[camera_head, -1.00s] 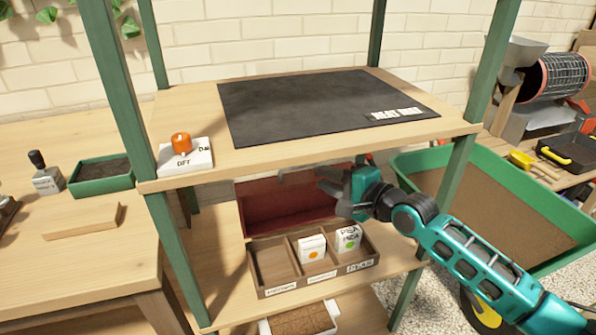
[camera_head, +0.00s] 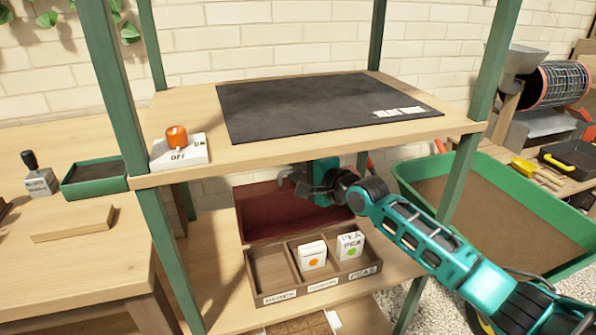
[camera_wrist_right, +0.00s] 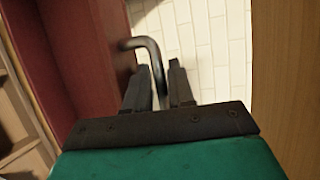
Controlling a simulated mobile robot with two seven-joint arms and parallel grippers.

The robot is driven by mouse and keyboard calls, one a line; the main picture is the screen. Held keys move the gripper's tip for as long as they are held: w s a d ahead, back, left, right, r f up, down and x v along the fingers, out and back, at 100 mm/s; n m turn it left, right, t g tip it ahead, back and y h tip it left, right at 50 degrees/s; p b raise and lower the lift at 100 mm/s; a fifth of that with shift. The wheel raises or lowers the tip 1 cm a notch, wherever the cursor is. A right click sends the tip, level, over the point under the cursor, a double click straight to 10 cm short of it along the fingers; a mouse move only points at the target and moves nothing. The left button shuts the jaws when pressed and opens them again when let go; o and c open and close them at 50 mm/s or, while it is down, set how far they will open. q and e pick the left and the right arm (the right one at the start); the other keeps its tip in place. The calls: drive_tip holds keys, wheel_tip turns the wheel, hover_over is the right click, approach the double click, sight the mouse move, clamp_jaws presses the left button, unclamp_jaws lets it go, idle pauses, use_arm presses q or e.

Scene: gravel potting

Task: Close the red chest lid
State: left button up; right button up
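The red chest's lid (camera_head: 262,212) stands raised behind its divided seed box (camera_head: 317,283), its dark red inside facing forward. In the right wrist view the red lid (camera_wrist_right: 88,50) is at the left, with a bent grey metal handle (camera_wrist_right: 146,43) at its edge. My right gripper (camera_head: 290,178) is at the lid's upper part, under the tabletop. Its two dark fingers (camera_wrist_right: 160,88) are close together, one on each side of the handle, and look shut on it. Their contact is partly hidden. My left gripper is not in view.
The tabletop (camera_head: 200,160) with a black mat and orange switch lies just above my right gripper. Green posts (camera_head: 456,185) stand at the sides. Two seed packets (camera_head: 312,256) sit in the box compartments. A green trough (camera_head: 525,235) stands to the right.

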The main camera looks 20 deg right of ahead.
drive_tip(key=c, duration=0.4)
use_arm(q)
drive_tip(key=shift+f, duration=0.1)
use_arm(e)
clamp_jaws()
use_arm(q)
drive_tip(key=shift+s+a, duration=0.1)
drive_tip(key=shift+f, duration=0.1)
use_arm(e)
drive_tip(key=shift+s, duration=0.1)
